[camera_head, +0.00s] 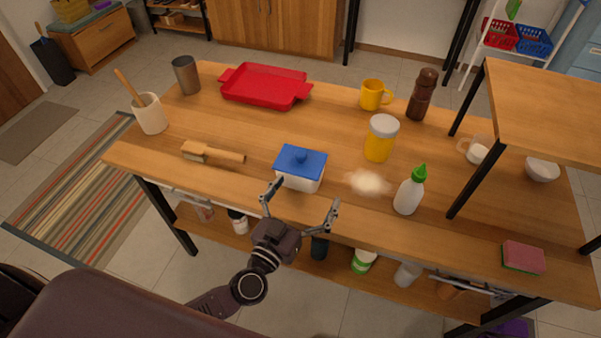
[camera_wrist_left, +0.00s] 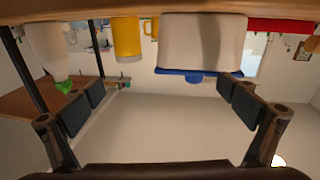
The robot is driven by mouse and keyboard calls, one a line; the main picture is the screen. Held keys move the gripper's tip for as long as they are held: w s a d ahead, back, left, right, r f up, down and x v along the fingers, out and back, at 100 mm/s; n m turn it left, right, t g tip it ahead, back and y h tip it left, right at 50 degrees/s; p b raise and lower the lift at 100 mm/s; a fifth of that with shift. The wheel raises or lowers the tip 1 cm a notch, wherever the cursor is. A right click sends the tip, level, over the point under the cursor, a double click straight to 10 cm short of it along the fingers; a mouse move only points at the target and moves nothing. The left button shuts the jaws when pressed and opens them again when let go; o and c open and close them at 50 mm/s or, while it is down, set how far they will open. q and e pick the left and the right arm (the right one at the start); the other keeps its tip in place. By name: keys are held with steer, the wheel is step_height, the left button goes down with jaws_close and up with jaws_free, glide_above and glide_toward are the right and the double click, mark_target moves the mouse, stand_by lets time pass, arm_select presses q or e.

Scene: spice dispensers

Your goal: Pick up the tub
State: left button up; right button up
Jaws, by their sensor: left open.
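The tub (camera_head: 299,180), white with a blue lid and a round blue knob, stands upright near the table's front edge. In the left wrist view, which is upside down, the tub (camera_wrist_left: 201,42) hangs at the top with its blue lid lowest. My left gripper (camera_head: 306,194) is open and empty, at the table's front edge just in front of the tub. Its fingers are spread about the tub's width, and I see no contact. In the left wrist view the gap between the fingers (camera_wrist_left: 165,100) is clear. My right gripper is in neither view.
On the table (camera_head: 240,187), a brush (camera_head: 212,153) lies left of the tub; a pale powder heap (camera_head: 367,183) and a green-capped bottle (camera_head: 409,191) are to its right. A yellow shaker (camera_head: 381,139) and red tray (camera_head: 265,86) are behind. A raised shelf (camera_head: 550,110) stands right.

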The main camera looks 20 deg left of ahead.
mark_target(301, 166)
arm_select(q)
steer(key=a+y, duration=0.1)
steer(key=a+f+y, duration=0.1)
steer(key=a, duration=0.1)
steer(key=w+a+f+n, duration=0.1)
steer(key=shift+a+y, duration=0.2)
steer(key=shift+y, duration=0.2)
steer(key=w, duration=0.7)
steer(key=shift+w+f, duration=0.25)
steer(key=shift+f, duration=0.05)
steer(key=c, duration=1.9)
steer(key=shift+r, duration=0.2)
steer(key=shift+c, duration=0.4)
steer(key=shift+r, duration=0.1)
steer(key=shift+c, duration=0.2)
